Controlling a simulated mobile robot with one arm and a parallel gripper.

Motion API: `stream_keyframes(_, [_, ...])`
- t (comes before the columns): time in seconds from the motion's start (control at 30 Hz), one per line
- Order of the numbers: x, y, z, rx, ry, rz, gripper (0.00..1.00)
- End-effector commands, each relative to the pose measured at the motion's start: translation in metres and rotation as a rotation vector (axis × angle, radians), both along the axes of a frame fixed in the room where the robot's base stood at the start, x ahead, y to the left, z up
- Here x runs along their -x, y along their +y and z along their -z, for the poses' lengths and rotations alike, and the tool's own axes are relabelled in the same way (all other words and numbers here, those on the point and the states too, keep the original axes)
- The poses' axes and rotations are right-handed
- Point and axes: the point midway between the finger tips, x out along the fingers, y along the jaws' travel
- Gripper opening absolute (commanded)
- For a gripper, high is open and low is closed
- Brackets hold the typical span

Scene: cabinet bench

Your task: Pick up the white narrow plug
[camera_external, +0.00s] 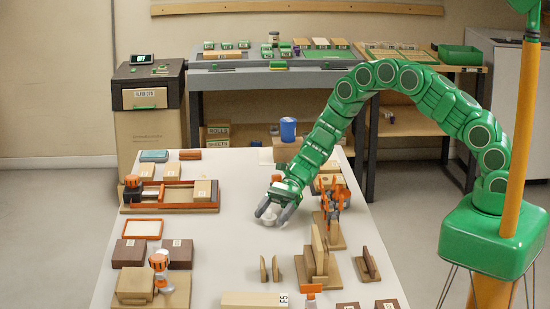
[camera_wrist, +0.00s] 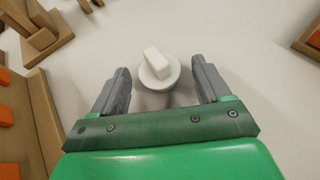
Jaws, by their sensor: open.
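The white narrow plug (camera_wrist: 158,68) stands on the white table, a round base with a narrow raised grip on top. In the wrist view it lies between and slightly beyond the tips of my gripper (camera_wrist: 160,80), with a gap on each side. My gripper's two grey fingers are open and hold nothing. In the external view my gripper (camera_external: 276,212) reaches down over the middle of the table, and the plug (camera_external: 270,216) shows partly between the fingers. I cannot tell whether the fingers touch the table.
A wooden stand with orange clamps (camera_external: 335,205) is close on the right of my gripper. Upright wooden boards (camera_external: 318,255) stand in front. A wooden tray with orange rails (camera_external: 170,196) lies to the left. The table (camera_external: 225,240) is clear left of the gripper.

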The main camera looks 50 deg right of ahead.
Motion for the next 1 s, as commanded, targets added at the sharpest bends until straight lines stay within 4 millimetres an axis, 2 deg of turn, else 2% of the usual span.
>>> stream_keyframes(0.1, [0.0013, 0.0061, 0.0027, 0.000, 0.000, -0.001, 0.76])
stream_keyframes(0.33, [0.0013, 0.0067, 0.0029, 0.000, 0.000, 0.000, 0.76])
stream_keyframes(0.7, [0.0015, 0.0064, 0.0029, 0.000, 0.001, -0.001, 0.21])
stream_keyframes(1.0, [0.0014, 0.0064, 0.0014, 0.000, 0.001, -0.001, 0.20])
